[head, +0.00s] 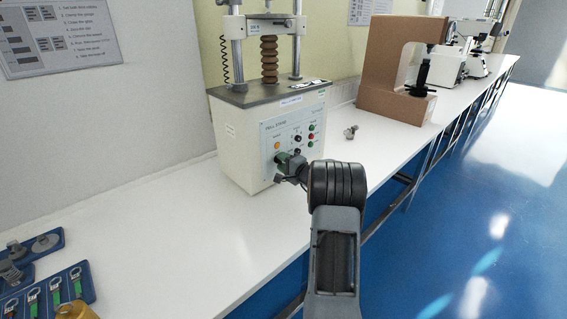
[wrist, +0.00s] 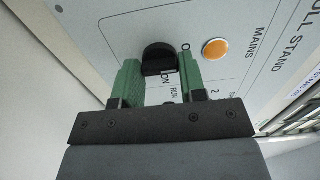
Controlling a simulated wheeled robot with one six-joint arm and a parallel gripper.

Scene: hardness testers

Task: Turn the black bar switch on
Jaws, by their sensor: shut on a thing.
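The black bar switch (wrist: 158,58) is on the grey front panel, beside an orange round lamp (wrist: 215,48) labelled MAINS. Lettering that reads ON shows close by the switch. My gripper (wrist: 158,76) has one green finger on each side of the switch and is shut on it. In the head view my gripper (head: 287,163) is at the lower left of the panel (head: 293,130), below the orange lamp (head: 277,146), and hides the switch. The lamp's face looks plain orange; I cannot tell whether it is lit.
The pull stand (head: 240,140) stands on a long white bench (head: 190,220). A small metal part (head: 351,131) lies right of it, with a brown tester (head: 395,65) beyond. Blue trays (head: 60,295) of parts lie at the near left. The bench between them is clear.

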